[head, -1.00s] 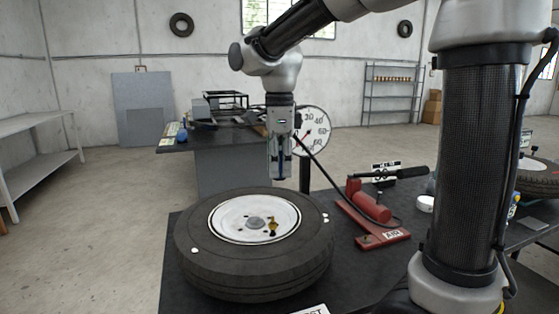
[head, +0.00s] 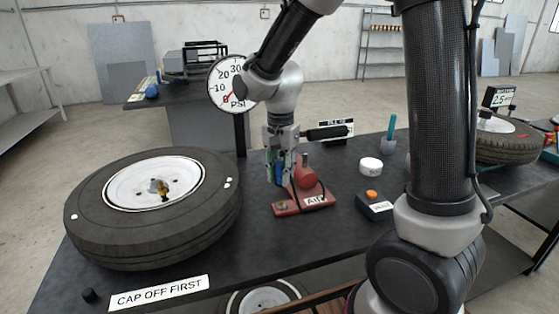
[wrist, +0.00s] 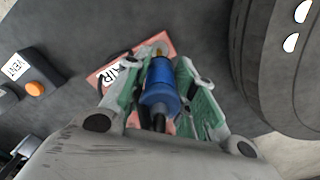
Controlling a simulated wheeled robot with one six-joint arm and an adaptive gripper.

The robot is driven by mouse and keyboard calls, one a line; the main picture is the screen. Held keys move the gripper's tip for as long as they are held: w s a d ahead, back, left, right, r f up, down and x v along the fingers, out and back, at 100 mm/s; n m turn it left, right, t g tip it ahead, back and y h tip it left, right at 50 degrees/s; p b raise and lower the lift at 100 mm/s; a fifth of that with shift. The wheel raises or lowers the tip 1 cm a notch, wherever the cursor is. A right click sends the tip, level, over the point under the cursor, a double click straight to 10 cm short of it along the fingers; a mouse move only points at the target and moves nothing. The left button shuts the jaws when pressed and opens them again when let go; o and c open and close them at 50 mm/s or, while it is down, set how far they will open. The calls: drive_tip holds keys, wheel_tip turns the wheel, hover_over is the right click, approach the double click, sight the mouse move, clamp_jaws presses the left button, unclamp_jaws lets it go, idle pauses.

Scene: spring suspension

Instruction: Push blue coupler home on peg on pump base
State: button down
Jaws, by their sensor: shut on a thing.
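The blue coupler (wrist: 160,88) is held between the green-padded fingers of my gripper (wrist: 158,80) in the wrist view. In the head view my gripper (head: 282,178) points down over the left end of the red pump base (head: 317,200), with some blue of the coupler (head: 279,175) showing between its fingers. In the wrist view a brass-coloured tip shows at the coupler's far end, in front of a greyish round spot on the pump base (wrist: 168,39). The peg is not clearly visible. I cannot tell whether the coupler touches it.
A tyre (head: 150,235) lies at the left, with a brass fitting on its white wheel. A red pump cylinder (head: 305,172) stands beside my gripper. A vent box with an orange button (head: 373,200) and a white round tub (head: 370,165) are to the right.

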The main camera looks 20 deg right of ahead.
sight(281, 202)
drive_tip(key=shift+d, duration=0.15)
drive_tip(key=shift+f, duration=0.15)
drive_tip(key=shift+f, duration=2.5)
drive_tip(key=shift+f, duration=1.15)
drive_tip(key=c, duration=1.1)
unclamp_jaws()
drive_tip(key=shift+r, duration=3.5)
